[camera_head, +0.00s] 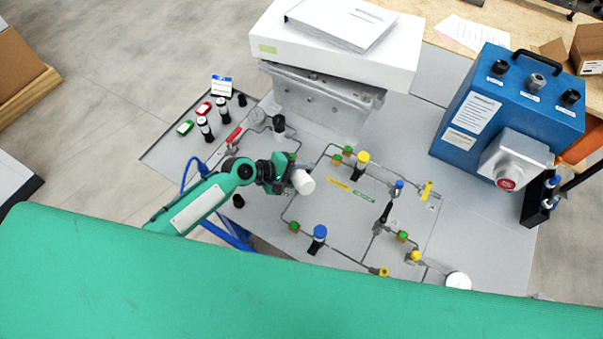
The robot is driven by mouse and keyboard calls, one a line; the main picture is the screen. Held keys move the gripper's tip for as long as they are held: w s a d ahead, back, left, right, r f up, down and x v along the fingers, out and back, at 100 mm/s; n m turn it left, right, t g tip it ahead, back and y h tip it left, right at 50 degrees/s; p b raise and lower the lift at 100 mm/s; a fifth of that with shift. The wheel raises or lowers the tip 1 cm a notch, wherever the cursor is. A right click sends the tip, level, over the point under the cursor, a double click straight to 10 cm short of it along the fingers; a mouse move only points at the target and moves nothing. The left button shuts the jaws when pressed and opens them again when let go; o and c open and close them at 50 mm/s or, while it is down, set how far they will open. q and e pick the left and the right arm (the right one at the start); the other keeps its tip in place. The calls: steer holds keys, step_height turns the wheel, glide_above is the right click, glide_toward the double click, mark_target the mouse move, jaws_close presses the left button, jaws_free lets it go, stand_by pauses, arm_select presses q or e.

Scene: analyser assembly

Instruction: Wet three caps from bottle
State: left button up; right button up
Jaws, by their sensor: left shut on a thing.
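My left gripper (284,172) reaches in from the left over the grey work panel (350,225). It is shut on a white bottle (304,182), held tilted with its end pointing right. The view does not show clearly whether the bottle touches the panel. Capped fittings stand around it: a yellow-topped one (361,161) to the right, a blue-topped one (319,234) below, and a dark one (279,124) above. A smaller blue-topped fitting (398,186) stands farther right. I cannot tell which of these are the task's caps. My right gripper is not in view.
Thin pipes with green and yellow fittings (403,236) cross the panel. A white box (330,50) on a metal stand is behind. A blue instrument case (505,110) stands at right. A white round lid (458,281) is near the front. Small dark-capped vials (205,128) stand at left.

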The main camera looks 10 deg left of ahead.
arm_select(q)
steer(key=shift+r+p, duration=0.6)
step_height(320, 180, up, 4)
steer(key=p, duration=0.3)
steer(key=shift+p, duration=0.35)
steer(key=shift+f, duration=0.1)
